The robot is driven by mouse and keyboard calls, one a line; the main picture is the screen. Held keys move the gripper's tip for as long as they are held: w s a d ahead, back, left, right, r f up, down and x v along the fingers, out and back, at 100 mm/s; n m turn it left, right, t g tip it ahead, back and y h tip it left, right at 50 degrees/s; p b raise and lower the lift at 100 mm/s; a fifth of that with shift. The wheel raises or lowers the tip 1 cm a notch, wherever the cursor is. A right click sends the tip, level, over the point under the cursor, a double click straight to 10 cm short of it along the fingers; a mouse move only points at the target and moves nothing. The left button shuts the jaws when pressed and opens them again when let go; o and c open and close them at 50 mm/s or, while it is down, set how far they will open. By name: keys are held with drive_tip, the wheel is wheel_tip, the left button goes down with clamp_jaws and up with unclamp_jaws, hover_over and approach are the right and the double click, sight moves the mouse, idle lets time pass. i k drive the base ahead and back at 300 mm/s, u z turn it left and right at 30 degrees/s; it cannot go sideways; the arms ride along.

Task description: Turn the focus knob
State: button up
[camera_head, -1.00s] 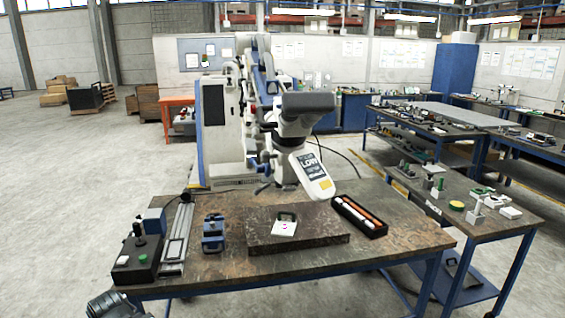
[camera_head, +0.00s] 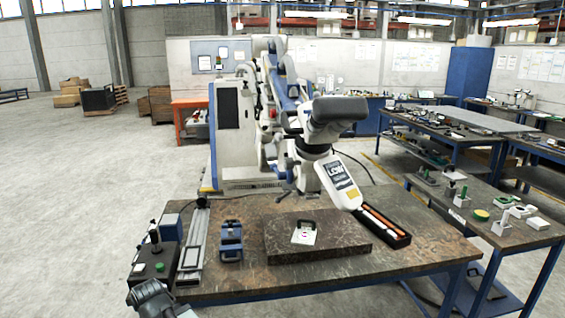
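The microscope (camera_head: 310,150) stands behind the dark-topped table, a white and blue device on a jointed arm. Its dark grey head (camera_head: 335,112) faces right, and a white panel (camera_head: 340,182) marked "LOW" hangs below it, tilted. Small dark parts sit left of the head, but which of them is the focus knob is too small to tell. A grey rounded part (camera_head: 155,298) at the bottom left edge looks like part of my arm. No gripper fingers show, and nothing is seen touching the microscope.
The table (camera_head: 420,252) holds a dark stone slab (camera_head: 345,244) with a white tag, a black tray (camera_head: 388,228) with orange rods, a blue clamp (camera_head: 231,241), a metal rail (camera_head: 192,250) and a black control box (camera_head: 154,266). A side table (camera_head: 470,210) stands right. Open floor lies left.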

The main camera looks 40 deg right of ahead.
sight(288, 164)
drive_tip(key=i, duration=0.85)
